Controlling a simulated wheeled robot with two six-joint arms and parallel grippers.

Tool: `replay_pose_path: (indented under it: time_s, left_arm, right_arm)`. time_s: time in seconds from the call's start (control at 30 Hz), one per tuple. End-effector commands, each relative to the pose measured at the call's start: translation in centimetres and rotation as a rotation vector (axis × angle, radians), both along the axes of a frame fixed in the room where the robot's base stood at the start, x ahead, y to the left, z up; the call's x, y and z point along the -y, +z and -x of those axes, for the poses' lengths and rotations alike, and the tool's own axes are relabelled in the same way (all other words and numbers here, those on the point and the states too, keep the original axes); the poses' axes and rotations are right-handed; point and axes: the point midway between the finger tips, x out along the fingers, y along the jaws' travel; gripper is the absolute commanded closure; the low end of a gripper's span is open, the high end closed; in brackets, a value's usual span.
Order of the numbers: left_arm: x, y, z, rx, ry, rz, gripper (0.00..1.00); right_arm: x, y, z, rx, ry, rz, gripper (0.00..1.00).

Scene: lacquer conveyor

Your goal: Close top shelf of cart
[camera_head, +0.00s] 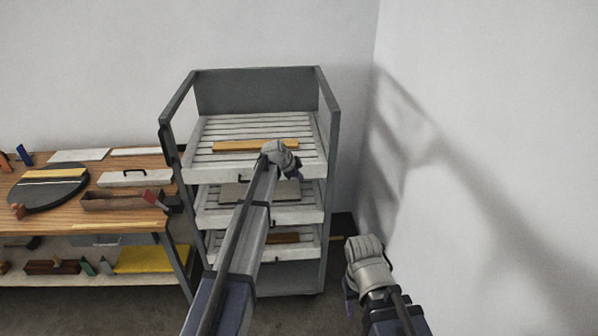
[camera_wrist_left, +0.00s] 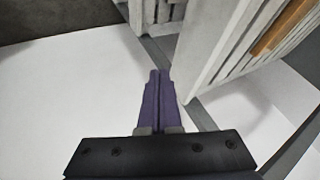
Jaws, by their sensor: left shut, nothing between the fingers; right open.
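The grey cart (camera_head: 333,150) stands by the corner with three white slatted shelves. The top shelf (camera_head: 225,126) juts forward between the side frames and carries an orange-brown board (camera_head: 230,146). My left gripper (camera_head: 297,173) is at the right part of its front. In the left wrist view, my left gripper's purple fingers (camera_wrist_left: 160,75) are shut and empty, beside the white front panel (camera_wrist_left: 212,45). I cannot tell whether they touch it. My right gripper (camera_head: 348,296) is open and empty, low to the right of the cart.
The middle shelf (camera_head: 210,208) holds a grey board, and the bottom shelf (camera_head: 222,249) a brown one. A wooden workbench (camera_head: 120,215) with tools and boxes stands left of the cart. The wall (camera_head: 480,120) closes off the right side.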

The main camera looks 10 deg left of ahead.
Motion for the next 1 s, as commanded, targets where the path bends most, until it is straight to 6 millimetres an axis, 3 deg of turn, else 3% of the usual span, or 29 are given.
replay_pose_path:
  time_s: [0.03,0.3,0.5,0.77,0.87,0.97,1.0]
  left_arm:
    - [-0.2,1.7,0.8,-0.001,0.000,0.000,1.00]
    - [-1.3,5.3,3.5,-0.001,-0.001,0.000,1.00]
    - [-1.6,6.1,4.2,-0.002,-0.002,0.000,1.00]
    - [-1.3,5.7,4.7,-0.010,0.000,0.003,1.00]
    - [0.6,4.3,7.0,-0.058,0.021,0.021,1.00]
    - [4.1,1.9,11.6,-0.156,0.075,0.046,1.00]
    - [5.5,0.7,13.9,-0.206,0.108,0.057,1.00]
  right_arm:
    - [0.0,1.7,0.0,0.000,-0.002,0.000,0.50]
    - [0.0,5.3,0.0,0.001,-0.011,-0.002,0.50]
    - [0.0,6.1,0.0,0.001,-0.014,-0.003,0.50]
    - [0.0,5.8,0.0,0.001,-0.014,-0.003,0.50]
    - [0.0,4.9,0.0,0.001,-0.013,-0.002,0.50]
    - [0.0,3.3,0.0,0.001,-0.012,-0.002,0.50]
    - [0.0,2.6,0.0,0.001,-0.011,-0.002,0.50]
